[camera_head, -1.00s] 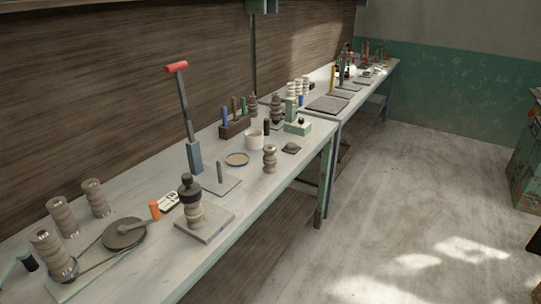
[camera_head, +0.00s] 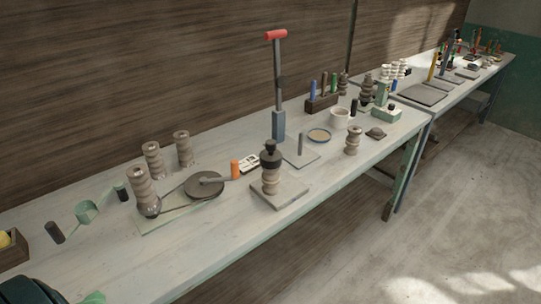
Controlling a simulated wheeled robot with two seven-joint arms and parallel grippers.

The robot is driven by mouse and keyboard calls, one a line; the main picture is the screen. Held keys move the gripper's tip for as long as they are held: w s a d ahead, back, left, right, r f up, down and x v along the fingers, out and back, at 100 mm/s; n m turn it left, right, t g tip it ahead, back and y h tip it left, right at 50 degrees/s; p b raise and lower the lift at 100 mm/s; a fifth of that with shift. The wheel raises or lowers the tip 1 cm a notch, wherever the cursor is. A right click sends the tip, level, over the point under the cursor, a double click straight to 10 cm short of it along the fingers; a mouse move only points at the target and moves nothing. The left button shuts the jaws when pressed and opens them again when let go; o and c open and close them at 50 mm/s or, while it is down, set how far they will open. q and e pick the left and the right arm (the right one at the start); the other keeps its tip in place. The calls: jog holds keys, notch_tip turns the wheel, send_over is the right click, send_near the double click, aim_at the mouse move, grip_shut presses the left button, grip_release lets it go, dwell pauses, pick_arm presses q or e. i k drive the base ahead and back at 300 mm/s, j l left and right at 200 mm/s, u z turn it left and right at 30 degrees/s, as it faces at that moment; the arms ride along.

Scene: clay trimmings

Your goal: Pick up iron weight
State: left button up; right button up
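A dark, knobbed iron-looking weight (camera_head: 270,156) sits on top of a stack of pale clay rings (camera_head: 270,182). The stack stands upright on a square grey plate (camera_head: 296,191) near the bench's front edge, in the middle of the head view. I take this dark piece to be the iron weight; no label shows. Neither gripper can be made out in the head view. A dark rounded shape at the bottom left corner may be part of me.
The bench (camera_head: 190,259) has free room at its front left. A red-handled lever press (camera_head: 278,90) stands behind the weight. A round dark disc (camera_head: 204,186) and an orange cylinder (camera_head: 235,169) lie left of it. A clay stack (camera_head: 353,140) stands to the right.

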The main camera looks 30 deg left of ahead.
aim_at(270, 158)
jog(key=i+l+u, duration=0.1)
jog(key=u, duration=0.3)
jog(key=i+l+u, duration=0.1)
jog(key=u, duration=0.3)
jog(key=l+u, duration=0.1)
jog(key=u, duration=0.3)
jog(key=i+l+u, duration=0.15)
jog(key=l, duration=0.35)
jog(key=i+l+u, duration=0.2)
jog(key=l, duration=0.3)
jog(key=l+u, duration=0.15)
jog(key=l, duration=0.8)
jog(key=i, duration=0.05)
